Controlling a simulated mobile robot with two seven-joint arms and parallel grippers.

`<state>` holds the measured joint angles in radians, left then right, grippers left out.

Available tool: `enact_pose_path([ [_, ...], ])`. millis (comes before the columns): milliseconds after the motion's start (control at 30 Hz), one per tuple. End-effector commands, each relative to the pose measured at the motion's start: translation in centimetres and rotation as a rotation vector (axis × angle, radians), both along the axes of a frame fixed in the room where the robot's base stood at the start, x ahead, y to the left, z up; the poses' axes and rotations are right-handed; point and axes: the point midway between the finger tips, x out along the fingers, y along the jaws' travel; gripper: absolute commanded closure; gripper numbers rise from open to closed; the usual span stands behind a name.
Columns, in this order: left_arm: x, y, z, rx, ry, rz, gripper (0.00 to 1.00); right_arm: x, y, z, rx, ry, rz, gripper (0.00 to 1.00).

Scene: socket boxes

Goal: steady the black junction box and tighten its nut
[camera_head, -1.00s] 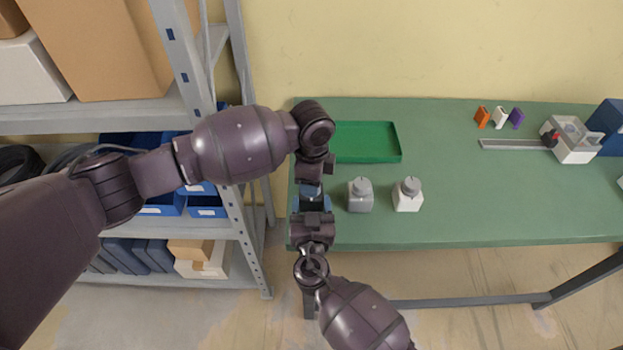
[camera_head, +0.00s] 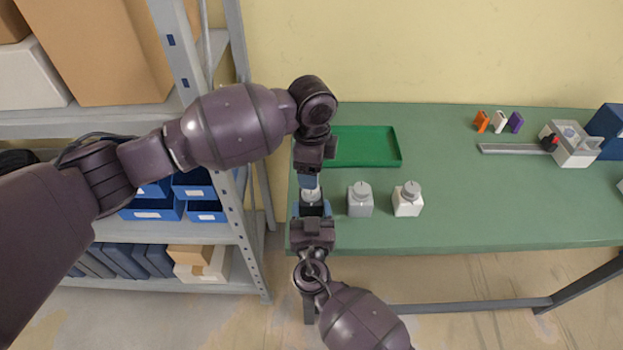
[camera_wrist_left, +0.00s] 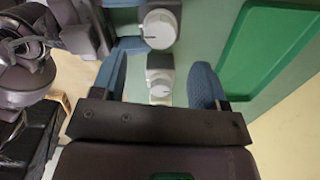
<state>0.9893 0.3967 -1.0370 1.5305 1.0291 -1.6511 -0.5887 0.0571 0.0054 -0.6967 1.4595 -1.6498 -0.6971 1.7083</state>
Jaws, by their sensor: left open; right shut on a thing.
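The black junction box (camera_head: 314,211) is at the table's left front, mostly hidden between my grippers. Its pale round nut (camera_head: 311,194) shows on top; in the left wrist view the nut (camera_wrist_left: 160,28) appears near the top edge, with a dark line on it. My right gripper (camera_head: 312,208) comes from the front, its blue fingers shut on the box's sides. My left gripper (camera_head: 309,182) is open just behind and above the nut. In the left wrist view its blue fingers (camera_wrist_left: 160,75) are spread wide with nothing clamped.
A grey box (camera_head: 360,204) and a white box (camera_head: 407,204), both with round nuts, stand close to the right. A green tray (camera_head: 401,160) lies behind them. A fixture (camera_head: 572,150) is at the far right. A metal shelf (camera_head: 245,225) stands left.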

Motion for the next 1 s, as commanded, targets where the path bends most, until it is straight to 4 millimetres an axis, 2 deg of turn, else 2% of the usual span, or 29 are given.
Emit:
enact_pose_path([
  [100,0.1,0.0,2.3,-0.001,-0.003,-0.002,0.33,0.0,0.0,0.0,0.0,0.0,0.0,0.67],
  [300,0.0,0.0,4.9,0.001,-0.001,-0.001,0.33,0.0,0.0,0.0,0.0,0.0,0.0,0.67],
  [467,0.0,0.0,5.9,0.0,-0.001,-0.001,0.33,0.0,0.0,0.0,0.0,0.0,0.0,0.67],
  [733,0.0,0.0,6.0,0.001,0.0,-0.001,0.33,0.0,0.0,0.0,0.0,0.0,0.0,0.67],
  [767,0.0,0.0,6.0,0.001,0.0,-0.001,0.33,0.0,0.0,0.0,0.0,0.0,0.0,0.37],
  [933,0.0,0.0,6.0,0.001,0.0,-0.001,0.33,0.0,0.0,0.0,0.0,0.0,0.0,0.11],
  [1000,0.0,0.0,6.0,0.001,0.0,-0.001,0.33,0.0,0.0,0.0,0.0,0.0,0.0,0.09],
])
